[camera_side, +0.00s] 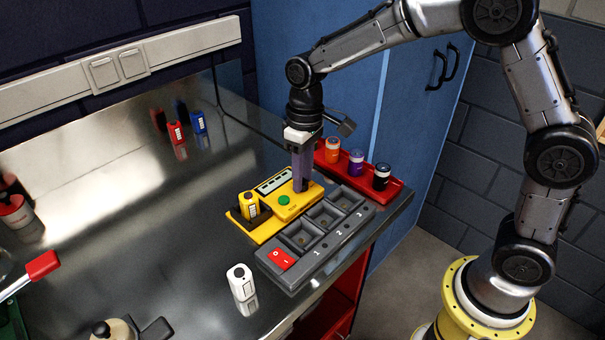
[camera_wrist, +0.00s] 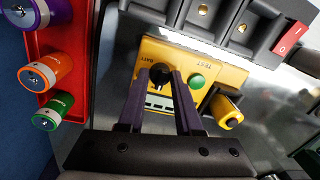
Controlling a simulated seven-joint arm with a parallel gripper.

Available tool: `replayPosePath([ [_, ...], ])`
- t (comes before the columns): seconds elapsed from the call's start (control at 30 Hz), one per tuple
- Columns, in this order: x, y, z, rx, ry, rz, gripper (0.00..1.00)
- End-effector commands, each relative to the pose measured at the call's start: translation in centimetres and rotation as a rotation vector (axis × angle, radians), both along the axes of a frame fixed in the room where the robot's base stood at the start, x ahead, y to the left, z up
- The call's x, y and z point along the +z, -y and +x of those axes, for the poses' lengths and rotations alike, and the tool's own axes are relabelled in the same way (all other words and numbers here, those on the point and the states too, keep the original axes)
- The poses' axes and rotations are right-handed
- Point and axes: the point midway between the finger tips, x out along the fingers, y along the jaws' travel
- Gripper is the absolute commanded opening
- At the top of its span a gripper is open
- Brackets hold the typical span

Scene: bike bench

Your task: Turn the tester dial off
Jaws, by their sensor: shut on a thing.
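The yellow tester (camera_side: 297,207) lies on the metal bench, with a green button (camera_side: 284,199) and a pale display (camera_side: 274,181) on top. Its black dial (camera_wrist: 159,74) shows in the wrist view, beside small lettering. My gripper (camera_side: 303,187) points down onto the tester. In the wrist view my gripper (camera_wrist: 165,76) has its two purple-grey fingers shut on the dial. The fingers hide part of the dial, so its exact setting is hard to read. A yellow battery (camera_side: 249,206) stands in the tester's end slot; it also shows in the wrist view (camera_wrist: 228,112).
A dark grey unit (camera_side: 320,245) with square bays marked 1, 2, 3 and a red switch (camera_side: 282,259) sits beside the tester. A red tray (camera_side: 399,186) holds coloured batteries behind my gripper.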

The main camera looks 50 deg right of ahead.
Motion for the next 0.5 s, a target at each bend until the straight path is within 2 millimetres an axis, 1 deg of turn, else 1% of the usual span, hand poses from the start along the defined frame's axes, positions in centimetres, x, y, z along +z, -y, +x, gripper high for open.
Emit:
replayPosePath([
  [0.47,0.11,-0.05,0.08,0.018,0.004,0.001,0.00],
  [0.5,0.12,-0.05,0.09,0.018,0.004,0.001,0.37],
])
